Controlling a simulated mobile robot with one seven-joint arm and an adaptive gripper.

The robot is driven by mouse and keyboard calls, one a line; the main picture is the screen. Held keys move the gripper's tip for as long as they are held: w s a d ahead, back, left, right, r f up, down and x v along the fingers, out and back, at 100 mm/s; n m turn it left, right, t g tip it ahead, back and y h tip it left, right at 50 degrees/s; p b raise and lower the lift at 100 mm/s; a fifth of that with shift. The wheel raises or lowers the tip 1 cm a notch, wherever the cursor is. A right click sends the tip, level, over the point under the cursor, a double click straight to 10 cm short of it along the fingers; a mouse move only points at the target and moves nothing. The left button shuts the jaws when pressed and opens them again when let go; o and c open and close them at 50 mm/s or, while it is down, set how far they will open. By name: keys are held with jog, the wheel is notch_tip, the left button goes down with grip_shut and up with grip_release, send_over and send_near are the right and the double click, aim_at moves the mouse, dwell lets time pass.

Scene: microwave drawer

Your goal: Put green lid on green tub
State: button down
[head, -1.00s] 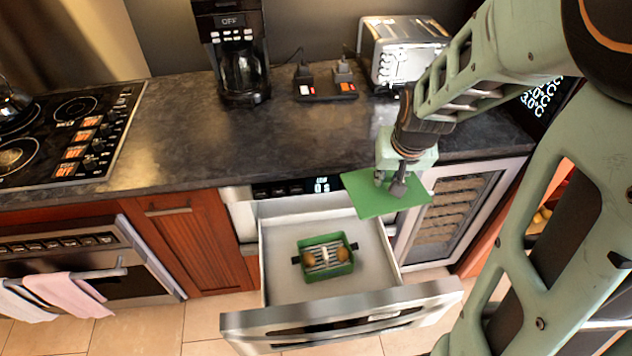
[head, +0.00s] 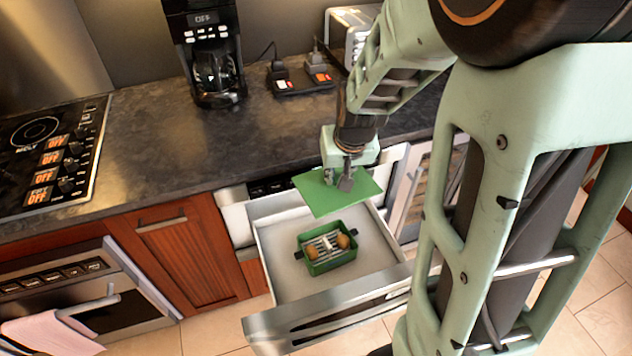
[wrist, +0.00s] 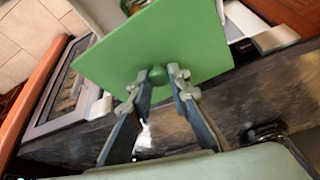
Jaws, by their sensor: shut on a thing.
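The green lid (head: 318,196) is a flat rectangular plate with a small round knob. My gripper (head: 340,178) is shut on the lid's knob and holds the lid above the open drawer. The wrist view shows my fingers (wrist: 160,80) on either side of the knob and the lid (wrist: 150,45) beyond them. The green tub (head: 330,262) sits open inside the drawer, with brown round items and a striped rack in it. The held lid is higher than the tub and behind it in the head view, apart from it.
The microwave drawer (head: 283,276) is pulled out, with bare floor around the tub. The dark counter (head: 160,140) lies behind, with a coffee maker (head: 212,75), power plugs and a toaster (head: 345,30). A cooktop (head: 45,150) is at left.

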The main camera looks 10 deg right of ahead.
jog(key=shift+s+a+f+b+x, duration=0.1)
jog(key=shift+s+f+b+x, duration=0.65)
jog(key=shift+b+x, duration=3.9)
jog(key=shift+s+a+f+b+x, duration=0.1)
jog(key=shift+s+b+x, duration=1.3)
jog(key=shift+b+x, duration=3.25)
jog(key=shift+s+f+b+x, duration=0.45)
jog(key=shift+s+b+x, duration=1.3)
jog(key=shift+x, duration=5.1)
jog(key=shift+w+f+b, duration=0.4)
jog(key=shift+w+b, duration=0.25)
jog(key=shift+b, duration=0.5)
jog(key=c, duration=1.7)
grip_release()
jog(key=shift+c, duration=0.2)
jog(key=shift+o, duration=0.3)
jog(key=o, duration=0.4)
jog(key=shift+o, duration=0.2)
jog(key=shift+r, duration=0.15)
